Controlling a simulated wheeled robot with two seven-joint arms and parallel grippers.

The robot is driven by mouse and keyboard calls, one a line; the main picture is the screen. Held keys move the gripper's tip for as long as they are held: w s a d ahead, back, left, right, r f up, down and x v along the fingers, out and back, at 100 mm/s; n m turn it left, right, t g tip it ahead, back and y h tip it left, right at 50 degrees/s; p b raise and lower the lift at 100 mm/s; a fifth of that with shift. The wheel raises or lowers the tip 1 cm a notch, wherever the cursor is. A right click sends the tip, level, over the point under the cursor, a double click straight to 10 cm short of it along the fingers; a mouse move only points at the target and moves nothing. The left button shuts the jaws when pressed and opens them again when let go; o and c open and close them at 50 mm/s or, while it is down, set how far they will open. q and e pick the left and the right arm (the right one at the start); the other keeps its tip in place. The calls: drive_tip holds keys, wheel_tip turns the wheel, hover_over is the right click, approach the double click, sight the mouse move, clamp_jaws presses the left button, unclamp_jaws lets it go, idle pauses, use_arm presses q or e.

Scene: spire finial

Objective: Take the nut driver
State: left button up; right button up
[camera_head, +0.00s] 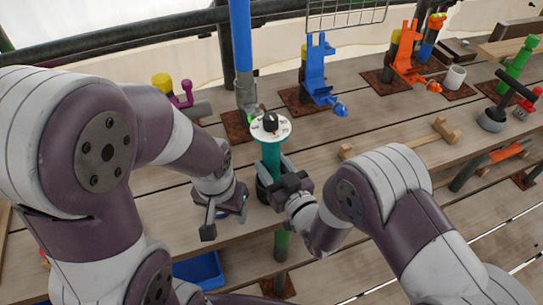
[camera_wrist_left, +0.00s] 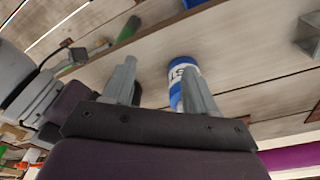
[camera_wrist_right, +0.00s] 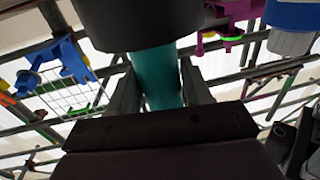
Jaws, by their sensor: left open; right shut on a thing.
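My right gripper (camera_head: 272,180) is shut on an upright teal cylinder (camera_head: 271,155). The cylinder has a white marked disc (camera_head: 270,127) with a black knob on top and a dark collar below. In the right wrist view the teal shaft (camera_wrist_right: 157,80) stands between the fingers, against a wide black part. My left gripper (camera_head: 222,208) is open, low beside it on the left. In the left wrist view a blue and white labelled cylinder (camera_wrist_left: 178,68) shows beside one open finger; contact cannot be told. I cannot tell for sure which item is the nut driver.
A blue pole (camera_head: 241,40) stands behind the disc. Blue (camera_head: 317,70) and orange (camera_head: 405,52) brackets stand on rusty plates behind. At right are an orange-handled tool (camera_head: 505,152) and a green piece (camera_head: 517,60). A blue bin (camera_head: 199,271) is low at left. Planks at centre right are fairly clear.

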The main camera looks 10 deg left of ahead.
drive_tip(key=shift+f, duration=0.15)
clamp_jaws()
